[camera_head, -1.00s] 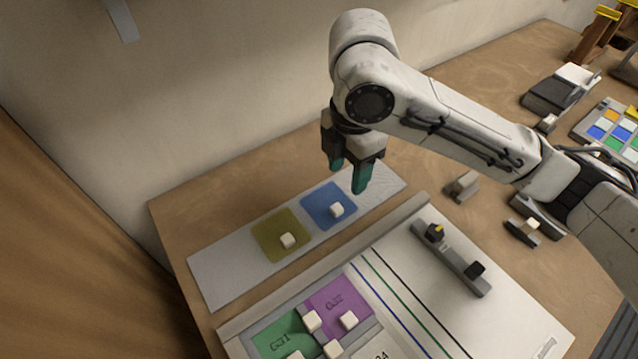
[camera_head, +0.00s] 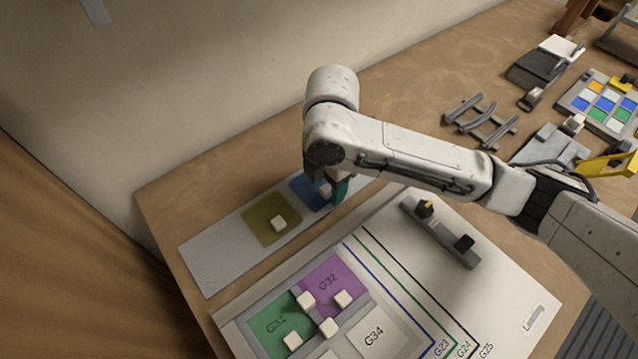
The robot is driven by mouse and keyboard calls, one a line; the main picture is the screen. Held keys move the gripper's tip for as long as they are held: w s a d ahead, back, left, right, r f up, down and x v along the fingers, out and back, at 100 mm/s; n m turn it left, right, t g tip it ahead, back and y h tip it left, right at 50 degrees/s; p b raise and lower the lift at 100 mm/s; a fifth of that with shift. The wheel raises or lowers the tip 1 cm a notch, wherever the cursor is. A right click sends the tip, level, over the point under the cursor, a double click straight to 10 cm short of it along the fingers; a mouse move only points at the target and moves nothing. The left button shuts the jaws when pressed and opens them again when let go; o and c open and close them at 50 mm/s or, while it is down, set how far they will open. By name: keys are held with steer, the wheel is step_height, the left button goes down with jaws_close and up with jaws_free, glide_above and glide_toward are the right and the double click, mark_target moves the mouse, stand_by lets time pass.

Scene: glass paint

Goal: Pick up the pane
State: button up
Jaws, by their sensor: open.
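A blue pane (camera_head: 301,188) lies on the grey strip (camera_head: 214,262) at the back of the table. The white knob on it is mostly hidden by my gripper. I cannot tell whether the fingers touch the knob.
A white board (camera_head: 395,290) in front holds a green pane (camera_head: 268,326), a purple pane (camera_head: 328,277) and several white knobs. A grey bar with black knobs (camera_head: 440,232) lies on its right. A grey rack (camera_head: 480,122) and a colour swatch tray (camera_head: 598,103) are farther right.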

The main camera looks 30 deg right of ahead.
steer(key=shift+c, duration=0.4)
jaws_close()
stand_by(0.4)
steer(key=shift+r, duration=0.65)
steer(key=s+d+r+p, duration=0.4)
steer(key=s+r+p, duration=0.4)
steer(key=s+r, duration=0.3)
steer(key=shift+s+r+p, duration=0.3)
steer(key=shift+s+r, duration=0.1)
steer(key=shift+s, duration=0.6)
